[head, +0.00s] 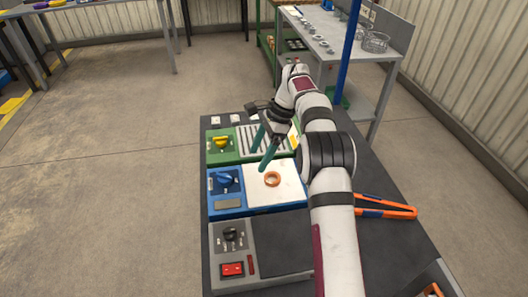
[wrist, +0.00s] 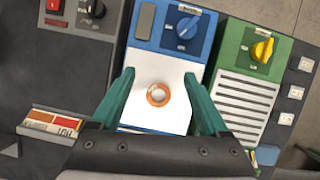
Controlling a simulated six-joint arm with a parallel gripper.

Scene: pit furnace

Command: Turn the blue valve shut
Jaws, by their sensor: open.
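The blue valve (head: 225,180) is a blue knob on the left part of a blue panel (head: 229,209). In the wrist view the blue valve (wrist: 187,27) sits at the top, beyond my fingertips, with its handle slanted. My gripper (head: 262,151) is open and empty, above the panels and to the right of the valve. In the wrist view my gripper (wrist: 160,78) has its two green fingers spread on either side of a white plate (wrist: 165,82) with a copper ring (wrist: 158,94) on it. Nothing touches the valve.
A green panel with a yellow valve (head: 221,142) lies behind the blue one. A grey panel with a black knob (head: 231,234) and red switch (head: 232,269) lies in front. Space above the blue valve looks clear.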

